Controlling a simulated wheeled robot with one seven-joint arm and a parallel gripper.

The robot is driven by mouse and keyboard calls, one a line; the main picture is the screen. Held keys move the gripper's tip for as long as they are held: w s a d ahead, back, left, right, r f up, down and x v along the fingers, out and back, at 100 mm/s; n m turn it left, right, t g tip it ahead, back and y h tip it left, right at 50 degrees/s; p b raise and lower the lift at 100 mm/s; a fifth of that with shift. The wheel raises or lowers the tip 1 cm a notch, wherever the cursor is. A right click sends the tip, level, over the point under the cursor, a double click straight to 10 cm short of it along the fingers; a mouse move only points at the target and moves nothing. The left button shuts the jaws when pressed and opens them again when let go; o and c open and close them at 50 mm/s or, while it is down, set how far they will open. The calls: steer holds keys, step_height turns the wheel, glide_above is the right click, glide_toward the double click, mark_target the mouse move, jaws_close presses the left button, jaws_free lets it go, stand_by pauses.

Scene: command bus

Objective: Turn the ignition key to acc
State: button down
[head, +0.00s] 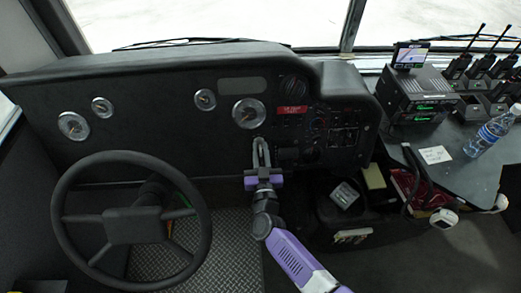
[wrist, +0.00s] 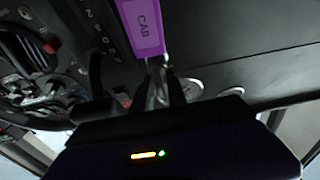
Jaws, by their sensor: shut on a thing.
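My gripper (head: 261,152) reaches up to the dashboard just below and right of the large round gauge in the head view. In the wrist view my gripper (wrist: 160,68) has its fingers close together on the ignition key, which is mostly hidden between them. A purple tag (wrist: 142,25) marked CAB hangs by the fingertips and stands out against the dark panel. The key's angle and the acc mark cannot be made out.
The dashboard (head: 160,95) carries round gauges. A steering wheel (head: 131,220) is at left. Right of my gripper is a panel of knobs and switches (head: 335,125). A radio (head: 420,95) and a water bottle (head: 490,132) stand on the right console.

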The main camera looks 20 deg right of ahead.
steer(key=c, duration=1.6)
jaws_free()
steer(key=shift+o, duration=0.2)
steer(key=v, duration=0.8)
